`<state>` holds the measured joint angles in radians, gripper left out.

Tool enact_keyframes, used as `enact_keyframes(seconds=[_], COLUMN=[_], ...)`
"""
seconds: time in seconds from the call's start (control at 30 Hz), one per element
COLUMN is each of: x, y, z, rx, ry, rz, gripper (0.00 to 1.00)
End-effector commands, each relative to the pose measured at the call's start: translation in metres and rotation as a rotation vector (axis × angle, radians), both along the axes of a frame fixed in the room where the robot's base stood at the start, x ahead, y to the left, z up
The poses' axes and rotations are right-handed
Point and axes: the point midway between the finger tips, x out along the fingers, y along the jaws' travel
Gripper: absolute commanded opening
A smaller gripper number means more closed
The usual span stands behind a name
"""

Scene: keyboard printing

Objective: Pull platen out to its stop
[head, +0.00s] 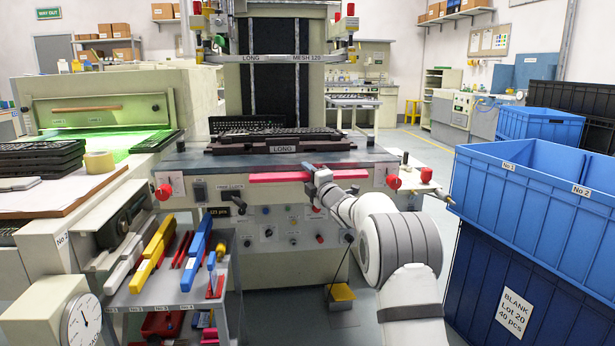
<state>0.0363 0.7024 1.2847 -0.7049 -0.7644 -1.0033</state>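A screen frame (285,59) marked LONG and MESH 120 hangs above the platen. Red knobs (394,183) stick out at the machine's front corners. Blue crates (540,195) stand close on the right. A tool shelf (165,300) and a dial gauge (84,325) are at lower left.

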Motion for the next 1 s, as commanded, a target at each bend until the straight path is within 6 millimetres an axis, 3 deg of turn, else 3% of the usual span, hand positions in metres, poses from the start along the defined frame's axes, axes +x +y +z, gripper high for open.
enact_keyframes(seconds=[0.27, 0.7, 1.0], x=[-0.007, -0.06, -0.07], y=[-0.004, -0.028, -0.032], z=[0.0, -0.012, -0.015], rx=[0.0, 0.0, 0.0], ry=[0.001, 0.001, 0.0], rz=[0.0, 0.0, 0.0], gripper=[0.36, 0.36, 0.36])
